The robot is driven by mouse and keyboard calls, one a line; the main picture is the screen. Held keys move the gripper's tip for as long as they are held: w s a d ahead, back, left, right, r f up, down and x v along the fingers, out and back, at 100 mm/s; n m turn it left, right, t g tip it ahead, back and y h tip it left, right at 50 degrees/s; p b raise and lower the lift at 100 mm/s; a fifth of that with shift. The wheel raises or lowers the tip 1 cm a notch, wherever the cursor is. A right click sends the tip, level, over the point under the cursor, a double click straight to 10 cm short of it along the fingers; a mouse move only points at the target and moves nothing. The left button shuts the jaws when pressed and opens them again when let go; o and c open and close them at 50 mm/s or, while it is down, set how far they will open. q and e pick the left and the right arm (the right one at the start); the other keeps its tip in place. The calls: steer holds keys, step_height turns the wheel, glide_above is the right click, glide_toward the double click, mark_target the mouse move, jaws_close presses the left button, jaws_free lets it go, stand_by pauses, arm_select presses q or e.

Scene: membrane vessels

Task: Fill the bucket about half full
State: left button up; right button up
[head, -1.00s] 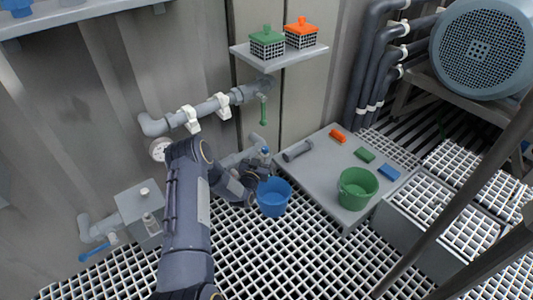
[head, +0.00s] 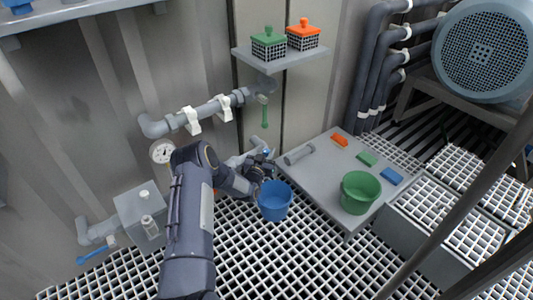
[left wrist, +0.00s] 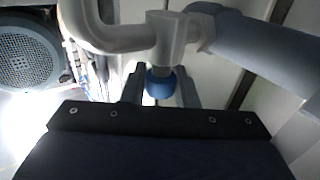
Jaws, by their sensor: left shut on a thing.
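A blue bucket (head: 274,202) stands on the floor grating below a grey pipe outlet by the wall. Its inside looks blue, and I cannot tell whether water is in it. My left gripper (head: 265,160) is just above and behind the bucket, at the outlet pipe. In the left wrist view my gripper (left wrist: 159,88) is shut on a round blue knob (left wrist: 160,82) on a short stub of the grey pipe fitting (left wrist: 165,35). The gripper hides most of this knob in the head view. My right gripper is not in view.
A green-handled valve (head: 265,113) hangs above. A gauge (head: 162,151) and grey box (head: 140,208) are left of my arm.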

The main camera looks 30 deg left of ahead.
arm_select(q)
steer(key=shift+n+y, duration=0.3)
steer(key=shift+y, duration=0.2)
steer(key=n+g+y, duration=0.2)
steer(key=y, duration=0.1)
steer(key=n+g+y, duration=0.2)
steer(key=n+y, duration=0.1)
steer(key=y, duration=0.1)
steer(key=shift+d, duration=0.2)
steer(key=n+g+y, duration=0.5)
steer(key=g, duration=0.1)
steer(key=shift+a+n+g, duration=0.1)
steer(key=shift+n+g, duration=0.2)
steer(key=shift+g, duration=0.3)
steer(key=o, duration=0.9)
steer(key=shift+o, duration=0.2)
